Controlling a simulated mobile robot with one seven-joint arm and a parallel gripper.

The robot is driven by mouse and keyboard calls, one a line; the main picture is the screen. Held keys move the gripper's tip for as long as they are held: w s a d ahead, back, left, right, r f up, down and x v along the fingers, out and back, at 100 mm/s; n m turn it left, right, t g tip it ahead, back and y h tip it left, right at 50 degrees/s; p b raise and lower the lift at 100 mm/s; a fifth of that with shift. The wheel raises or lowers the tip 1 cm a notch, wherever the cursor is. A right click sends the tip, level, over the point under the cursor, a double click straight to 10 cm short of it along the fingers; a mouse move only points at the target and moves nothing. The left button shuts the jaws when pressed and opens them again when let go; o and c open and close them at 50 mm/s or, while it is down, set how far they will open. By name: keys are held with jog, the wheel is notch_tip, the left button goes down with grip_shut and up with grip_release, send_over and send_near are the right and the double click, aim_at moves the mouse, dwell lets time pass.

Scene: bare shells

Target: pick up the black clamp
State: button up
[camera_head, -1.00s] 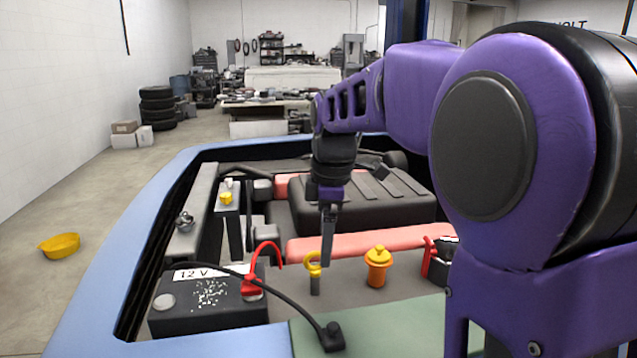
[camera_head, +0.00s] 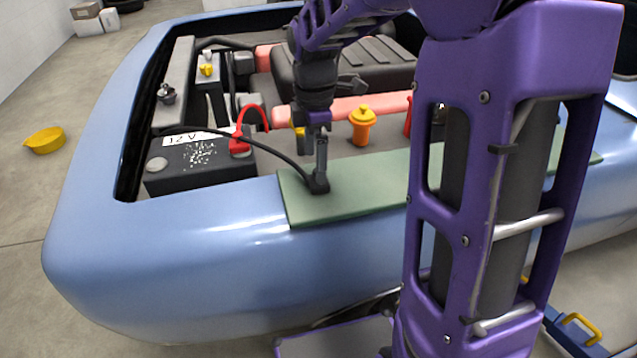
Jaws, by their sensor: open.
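The black clamp (camera_head: 319,187) lies on the green mat (camera_head: 355,198) on the car's front edge, at the end of a black cable (camera_head: 270,151). The cable runs back to the 12 V battery (camera_head: 190,162). My gripper (camera_head: 320,178) points down, with its fingertips right at the clamp in the picture. The fingers show edge-on and cover part of the clamp. I cannot tell whether the clamp is between them or just behind them. The gripper is open.
A red clamp (camera_head: 240,146) with a red cable sits on the battery. An orange capped filler (camera_head: 362,126) and a yellow ring handle (camera_head: 297,128), partly hidden, stand behind my gripper. My purple arm hides the right. The mat's left front is clear.

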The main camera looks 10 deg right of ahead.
jog(key=shift+w+d+f+b, duration=0.1)
jog(key=shift+d+f+b, duration=0.15)
jog(key=shift+f, duration=1.05)
jog(key=shift+d+f+b, duration=0.1)
jog(key=shift+f+b, duration=0.15)
jog(key=shift+f, duration=1.05)
